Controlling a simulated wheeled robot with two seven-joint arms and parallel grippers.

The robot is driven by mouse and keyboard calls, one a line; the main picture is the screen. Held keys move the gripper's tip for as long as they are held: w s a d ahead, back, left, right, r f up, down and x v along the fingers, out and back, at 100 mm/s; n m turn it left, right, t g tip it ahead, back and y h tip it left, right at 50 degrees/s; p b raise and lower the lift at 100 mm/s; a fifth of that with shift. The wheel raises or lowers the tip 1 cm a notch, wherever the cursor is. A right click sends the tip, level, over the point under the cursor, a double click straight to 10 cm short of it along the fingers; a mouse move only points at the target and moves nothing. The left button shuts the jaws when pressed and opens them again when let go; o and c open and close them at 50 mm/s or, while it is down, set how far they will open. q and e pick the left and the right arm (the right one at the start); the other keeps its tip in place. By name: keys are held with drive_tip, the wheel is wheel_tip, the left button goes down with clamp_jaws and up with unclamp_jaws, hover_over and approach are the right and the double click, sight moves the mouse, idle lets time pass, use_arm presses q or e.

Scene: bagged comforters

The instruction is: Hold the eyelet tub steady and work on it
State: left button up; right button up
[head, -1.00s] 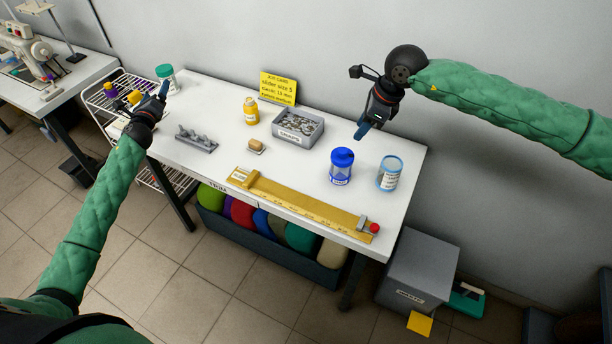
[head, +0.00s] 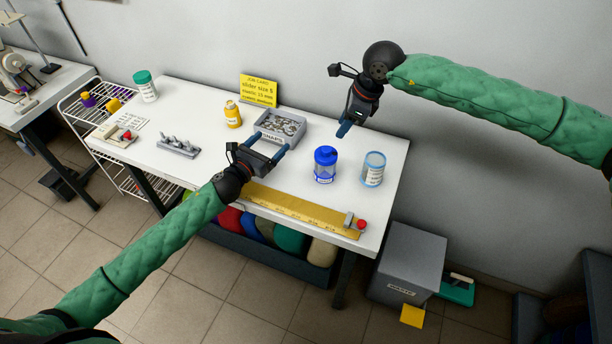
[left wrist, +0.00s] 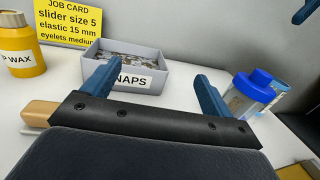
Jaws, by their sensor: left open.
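A tub with a blue lid (head: 325,165) stands upright on the right part of the white table. A clear tub with a light blue rim (head: 372,170) stands just right of it. I cannot read either label, so I cannot tell which is the eyelet tub. My left gripper (head: 270,145) is open and empty, in front of the grey SNAPS bin (head: 280,128) and left of both tubs. In the left wrist view the blue-lidded tub (left wrist: 247,95) is beyond the right finger, apart from it. My right gripper (head: 345,128) hangs above and behind the tubs; its jaw gap is unclear.
A yellow ruler board (head: 300,207) lies along the table's front edge. A wax bottle (head: 233,115) and a yellow job card (head: 258,90) stand left of the bin. A tan block (left wrist: 38,112) lies beside my left gripper. A grey metal rack (head: 178,147) is further left.

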sight(318, 168)
use_arm(q)
drive_tip(key=s+d+m+h, duration=0.1)
drive_tip(key=s+d, duration=0.2)
drive_tip(key=d, duration=0.1)
drive_tip(key=s+d+f+m+g+h, duration=0.1)
drive_tip(key=s+d, duration=0.2)
drive_tip(key=d, duration=0.1)
drive_tip(key=s+d+f+m+g+h, duration=0.1)
drive_tip(key=s+d, duration=0.2)
drive_tip(key=d, duration=0.1)
drive_tip(key=shift+f, duration=0.1)
drive_tip(key=shift+w+d, duration=0.3)
drive_tip(key=shift+d, duration=0.1)
drive_tip(key=shift+x, duration=3.35)
drive_tip(key=shift+f, duration=0.15)
drive_tip(key=shift+c, duration=0.3)
drive_tip(key=c, duration=1)
drive_tip(key=shift+o, duration=1.1)
drive_tip(key=shift+c, duration=1.1)
